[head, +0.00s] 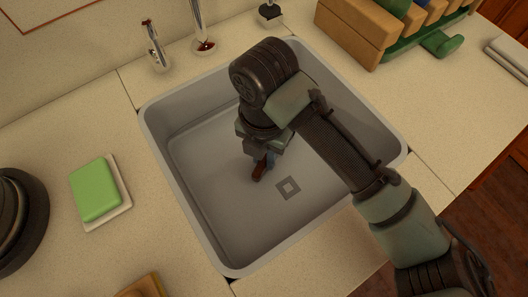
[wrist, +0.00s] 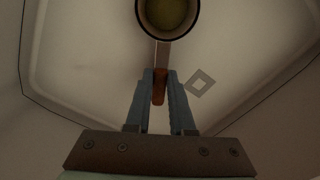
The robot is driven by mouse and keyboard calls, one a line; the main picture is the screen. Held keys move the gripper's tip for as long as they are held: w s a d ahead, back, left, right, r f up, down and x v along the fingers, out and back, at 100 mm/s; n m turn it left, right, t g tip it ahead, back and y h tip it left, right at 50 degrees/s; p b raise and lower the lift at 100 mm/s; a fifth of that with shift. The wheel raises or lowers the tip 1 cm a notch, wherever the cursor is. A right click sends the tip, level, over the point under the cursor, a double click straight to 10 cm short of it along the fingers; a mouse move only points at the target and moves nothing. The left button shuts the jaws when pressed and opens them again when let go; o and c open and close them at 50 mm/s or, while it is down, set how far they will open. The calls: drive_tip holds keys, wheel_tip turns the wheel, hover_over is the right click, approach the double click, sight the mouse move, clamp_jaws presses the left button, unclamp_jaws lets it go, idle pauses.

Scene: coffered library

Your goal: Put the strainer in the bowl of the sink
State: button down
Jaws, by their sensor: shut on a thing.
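The strainer (wrist: 163,48) shows in the wrist view as a round dark-rimmed cup with a yellowish inside and a flat handle ending in a reddish-brown grip. My gripper (wrist: 160,88) is shut on that grip, with one blue-grey finger on each side. In the head view my gripper (head: 261,163) points down inside the grey sink (head: 205,195), and the brown end of the handle shows below the fingers. The strainer's cup is hidden behind my arm there. I cannot tell whether the strainer touches the sink floor. The square drain mark (head: 288,188) lies right of the gripper.
A faucet (head: 202,42) and a small tap (head: 154,50) stand behind the sink. A green sponge (head: 96,190) on a white dish lies to the left. A wooden rack (head: 355,30) stands at the back right. The sink's front floor is clear.

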drive_tip(key=shift+f, duration=0.35)
drive_tip(key=c, duration=0.7)
unclamp_jaws()
wheel_tip(320, 180, up, 13)
drive_tip(key=p, duration=0.3)
drive_tip(key=shift+s, duration=0.1)
